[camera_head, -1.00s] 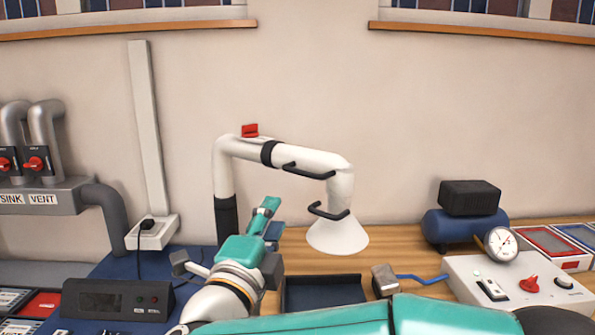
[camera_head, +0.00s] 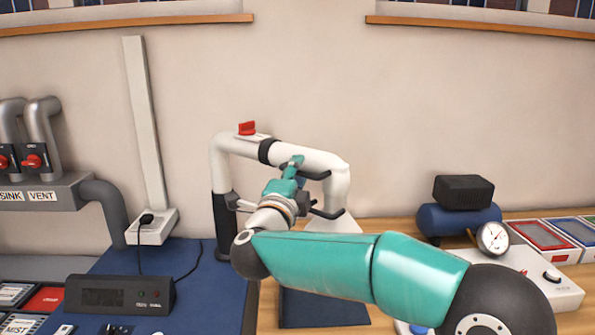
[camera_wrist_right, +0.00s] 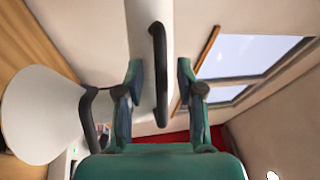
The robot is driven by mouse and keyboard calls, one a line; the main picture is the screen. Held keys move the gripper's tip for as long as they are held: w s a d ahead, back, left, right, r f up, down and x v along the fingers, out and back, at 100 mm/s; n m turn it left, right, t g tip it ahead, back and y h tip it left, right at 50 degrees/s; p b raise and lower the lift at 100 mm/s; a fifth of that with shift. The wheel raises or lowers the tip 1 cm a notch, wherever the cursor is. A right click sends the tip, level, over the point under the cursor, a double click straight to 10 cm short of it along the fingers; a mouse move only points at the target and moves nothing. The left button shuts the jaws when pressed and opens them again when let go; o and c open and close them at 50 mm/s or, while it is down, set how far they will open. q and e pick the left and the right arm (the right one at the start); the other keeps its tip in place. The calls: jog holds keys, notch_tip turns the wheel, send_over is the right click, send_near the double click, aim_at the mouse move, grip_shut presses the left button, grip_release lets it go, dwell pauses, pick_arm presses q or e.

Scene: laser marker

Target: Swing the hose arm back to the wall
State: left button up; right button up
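The white hose arm (camera_head: 235,146) stands on a dark lower post (camera_head: 225,225), with its upper tube running right and a bend down to a white cone hood (camera_head: 333,224). The cone also shows in the right wrist view (camera_wrist_right: 38,115), and my arm partly hides it in the head view. My right gripper (camera_head: 296,165) is up at the hose arm's tube. In the right wrist view its two fingers are apart, one each side of a black bar handle (camera_wrist_right: 158,60); I see gaps on both sides. My left gripper is not in view.
A red lever (camera_head: 247,128) sits on top of the tube. A blue mat with a black box (camera_head: 120,295) lies at left, and grey pipes (camera_head: 45,130) run along the wall. A blue tank (camera_head: 445,222) with a gauge stands at right.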

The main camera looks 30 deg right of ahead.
jog(key=shift+c, duration=0.3)
grip_shut()
jog(key=shift+d, duration=0.1)
jog(key=shift+w+f, duration=0.1)
